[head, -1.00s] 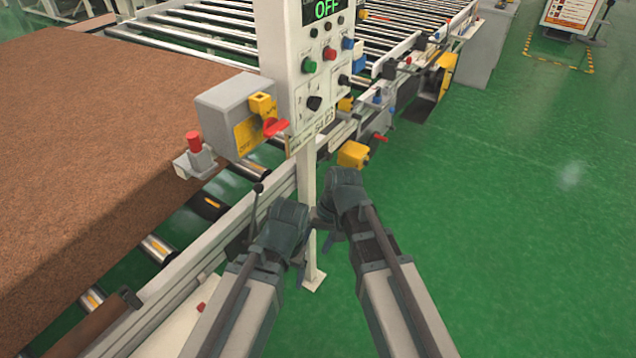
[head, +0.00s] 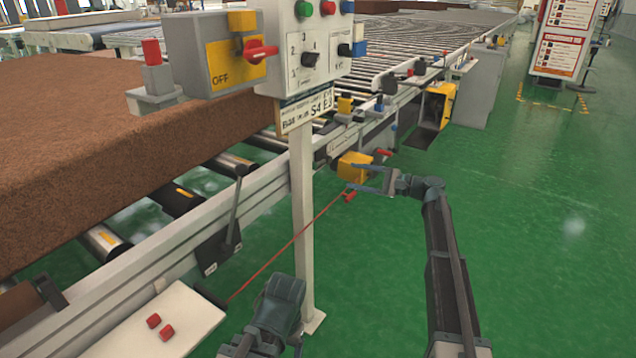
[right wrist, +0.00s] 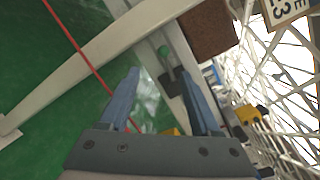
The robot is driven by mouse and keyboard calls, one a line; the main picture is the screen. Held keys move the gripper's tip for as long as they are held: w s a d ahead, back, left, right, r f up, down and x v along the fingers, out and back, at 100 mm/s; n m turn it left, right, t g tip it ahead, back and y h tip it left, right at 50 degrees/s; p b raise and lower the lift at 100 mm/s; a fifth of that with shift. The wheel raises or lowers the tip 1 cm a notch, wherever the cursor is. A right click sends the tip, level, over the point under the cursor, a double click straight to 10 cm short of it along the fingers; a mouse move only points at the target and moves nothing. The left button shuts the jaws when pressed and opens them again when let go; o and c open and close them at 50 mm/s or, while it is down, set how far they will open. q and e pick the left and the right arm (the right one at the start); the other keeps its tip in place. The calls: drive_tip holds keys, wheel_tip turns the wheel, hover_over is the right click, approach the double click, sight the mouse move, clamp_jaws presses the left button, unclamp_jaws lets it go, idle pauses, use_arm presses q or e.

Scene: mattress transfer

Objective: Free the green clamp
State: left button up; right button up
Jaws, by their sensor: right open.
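A small green knob (right wrist: 163,51), which looks like part of the green clamp, shows in the right wrist view on the pale rail, with a dark piece below it. I cannot make it out in the head view. My right gripper (head: 358,180) is open and empty, beyond the white post and close to a yellow box with a red handle (head: 355,167). In the right wrist view its fingers (right wrist: 158,74) are spread, and the knob appears between and beyond their tips. My left gripper (head: 280,300) hangs low near the post's foot; its fingers are unclear.
A white post (head: 302,220) carries the control panel. A red cord (head: 280,255) runs along the conveyor's side, and a black lever (head: 235,212) stands on the frame. The brown mattress (head: 80,150) lies at left.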

sight(319, 163)
drive_tip(key=x, duration=1.3)
drive_tip(key=shift+w, duration=0.45)
drive_tip(key=shift+r, duration=0.1)
clamp_jaws()
idle(0.9)
